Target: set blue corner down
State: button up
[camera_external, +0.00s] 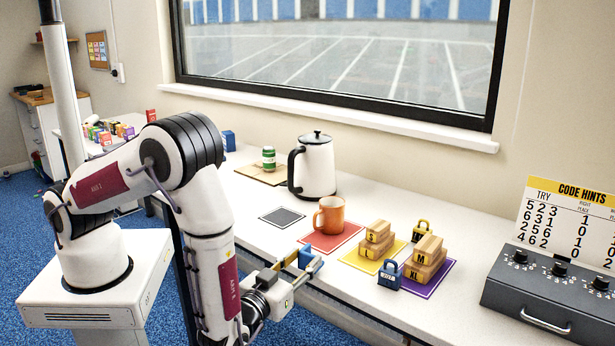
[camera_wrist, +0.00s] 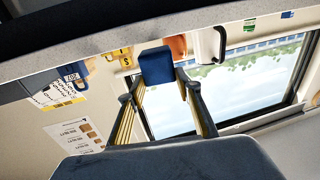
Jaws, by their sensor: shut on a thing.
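A blue block (camera_wrist: 157,66), which I take as the blue corner, is between the fingertips of my gripper (camera_wrist: 158,84) in the wrist view. In the external view my gripper (camera_external: 296,268) is shut on it at the table's front edge, in front of the red mat (camera_external: 318,246). There the blue block (camera_external: 306,256) is small and partly covered by the fingers. It looks clear of the mat, but its exact height is hard to tell.
An orange mug (camera_external: 330,214) stands on the red mat. Wooden blocks (camera_external: 377,238) stand on a yellow mat, others (camera_external: 427,258) on a purple mat (camera_external: 442,280), with a blue padlock (camera_external: 389,275) beside them. A dark square (camera_external: 282,217) lies bare near a white kettle (camera_external: 317,168).

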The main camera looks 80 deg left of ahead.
jog(key=shift+w+d+r+m+t+h, duration=0.55)
jog(key=shift+m+t+h, duration=0.15)
jog(key=shift+m+t, duration=0.1)
jog(key=shift+w+d+r+m+t+h, duration=0.1)
jog(key=shift+d+m+t+h, duration=0.05)
jog(key=shift+m+t+h, duration=0.35)
jog(key=shift+w+d+r+m+t+h, duration=0.1)
jog(key=shift+m+t+h, duration=0.3)
jog(key=shift+t+h, duration=0.1)
jog(key=shift+s+f+m+t+h, duration=0.2)
jog(key=shift+m+t+h, duration=0.35)
jog(key=shift+h, duration=0.25)
jog(key=shift+s+f+m+t+h, duration=0.25)
jog(key=shift+f+m+t+h, duration=0.15)
jog(key=shift+h, duration=0.3)
jog(key=shift+s+a+f, duration=0.1)
jog(key=shift+s+a, duration=0.1)
jog(key=shift+a, duration=0.1)
jog(key=shift+s+a, duration=0.1)
jog(key=shift+a, duration=0.4)
jog(key=shift+f, duration=0.1)
